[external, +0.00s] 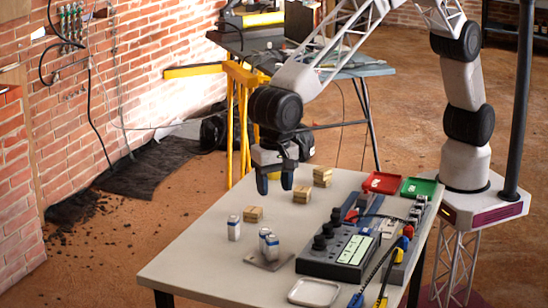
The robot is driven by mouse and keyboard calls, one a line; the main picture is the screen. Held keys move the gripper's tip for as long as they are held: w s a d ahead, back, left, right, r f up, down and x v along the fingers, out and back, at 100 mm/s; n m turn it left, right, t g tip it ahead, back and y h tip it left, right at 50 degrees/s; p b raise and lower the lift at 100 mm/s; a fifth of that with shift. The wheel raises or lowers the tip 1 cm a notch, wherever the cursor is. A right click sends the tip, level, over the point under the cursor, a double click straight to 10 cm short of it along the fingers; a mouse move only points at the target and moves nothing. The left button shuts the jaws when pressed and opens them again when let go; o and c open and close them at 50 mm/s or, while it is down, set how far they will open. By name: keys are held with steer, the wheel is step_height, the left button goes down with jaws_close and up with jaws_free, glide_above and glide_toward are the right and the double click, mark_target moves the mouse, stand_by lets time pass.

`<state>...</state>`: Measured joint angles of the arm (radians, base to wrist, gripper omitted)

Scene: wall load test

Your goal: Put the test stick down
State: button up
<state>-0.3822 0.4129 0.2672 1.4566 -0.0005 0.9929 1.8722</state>
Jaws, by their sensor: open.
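My gripper (275,186) hangs from the arm above the far left part of the table (200,248), fingers pointing down. It is open, and I see nothing between its fingers. I cannot clearly pick out the test stick. Coloured plugs or handles with dark leads (403,243) lie along the right side of the table, beside a dark test box (335,250) with black knobs and a pale display. They are too small to tell whether one is the stick.
Small wooden blocks (253,214) stand below and right of my gripper. Small white-and-blue containers (234,228) stand at the front left, some on a grey plate. A red tray (383,182), a green tray (419,187) and a white tray (314,292) lie on the table. A brick wall (140,60) is at left.

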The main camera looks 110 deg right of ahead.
steer(key=s+d+r+n+t, duration=0.1)
steer(key=s+d+r+n, duration=0.3)
steer(key=s+d+r, duration=0.65)
steer(key=s+d+r+n, duration=0.4)
steer(key=s+d+r, duration=0.3)
steer(key=s+d, duration=0.65)
steer(key=s+d+f+n, duration=0.1)
steer(key=s+d+n, duration=0.2)
steer(key=s, duration=0.8)
steer(key=s+d+f+n+t, duration=0.1)
steer(key=s+d+n, duration=0.2)
steer(key=s, duration=0.8)
steer(key=s+d+f+n, duration=0.1)
steer(key=s+d, duration=0.4)
steer(key=s, duration=0.7)
steer(key=shift+d+n, duration=0.25)
steer(key=shift+n, duration=0.65)
